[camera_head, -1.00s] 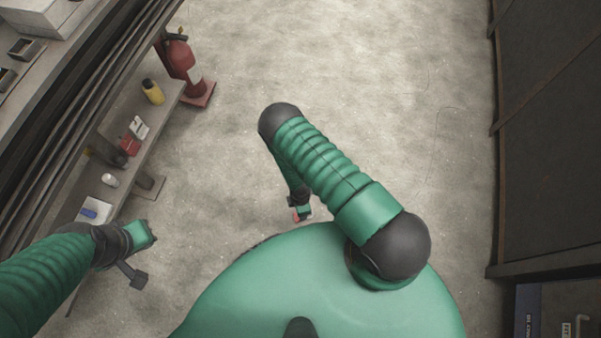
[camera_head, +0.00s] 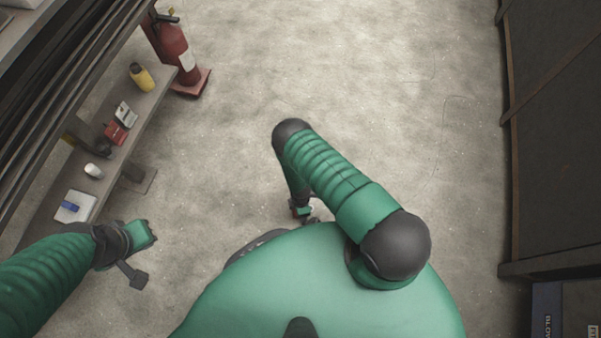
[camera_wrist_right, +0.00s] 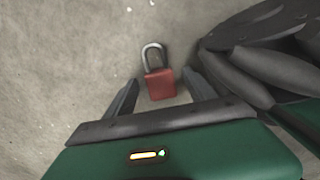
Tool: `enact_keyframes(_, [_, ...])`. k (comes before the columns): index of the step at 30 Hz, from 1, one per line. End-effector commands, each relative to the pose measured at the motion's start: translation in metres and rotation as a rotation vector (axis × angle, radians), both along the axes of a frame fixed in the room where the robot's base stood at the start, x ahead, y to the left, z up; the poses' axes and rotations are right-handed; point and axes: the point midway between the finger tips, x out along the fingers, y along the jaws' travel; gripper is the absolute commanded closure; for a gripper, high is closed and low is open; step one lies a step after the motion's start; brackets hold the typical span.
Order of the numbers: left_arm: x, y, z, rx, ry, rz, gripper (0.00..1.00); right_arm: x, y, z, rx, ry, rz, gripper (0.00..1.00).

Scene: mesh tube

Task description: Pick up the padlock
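The padlock (camera_wrist_right: 160,84) has a red body and a silver shackle, and shows in the right wrist view against the concrete floor. My right gripper (camera_wrist_right: 160,97) is open, with one dark finger on each side of the padlock and gaps between. I cannot tell how far the padlock lies below the fingertips. In the head view my right gripper (camera_head: 302,212) is small, low beside my green body, and I cannot make out the padlock clearly there. My left gripper (camera_head: 145,255) is at the lower left, away from the padlock; its finger opening is unclear.
A shelf unit (camera_head: 50,215) on the left holds a yellow bottle (camera_head: 142,77), a red item (camera_head: 115,133), a white cup (camera_head: 93,171) and a blue-and-white item (camera_head: 75,206). A fire extinguisher (camera_head: 175,45) stands behind. A dark cabinet (camera_head: 560,130) is on the right. The middle floor is clear.

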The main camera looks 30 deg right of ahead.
Motion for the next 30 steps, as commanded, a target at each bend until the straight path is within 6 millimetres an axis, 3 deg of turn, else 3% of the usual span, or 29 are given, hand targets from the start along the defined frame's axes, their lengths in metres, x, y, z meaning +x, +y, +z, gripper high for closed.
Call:
enact_keyframes(1, [0.000,0.000,0.001,0.000,0.000,0.000,1.00,0.000,0.000,0.001,0.000,0.000,0.000,0.42])
enact_keyframes(15, [0.000,0.000,0.001,0.000,0.000,0.000,1.00,0.000,0.000,0.001,0.000,0.000,0.000,1.00])
enact_keyframes(24, [0.000,0.000,0.002,0.000,0.000,0.000,1.00,0.000,0.000,0.002,0.000,0.000,0.000,1.00])
enact_keyframes(30, [0.000,0.000,0.010,0.000,0.000,0.000,1.00,0.004,0.003,0.014,0.000,-0.001,-0.001,1.00])
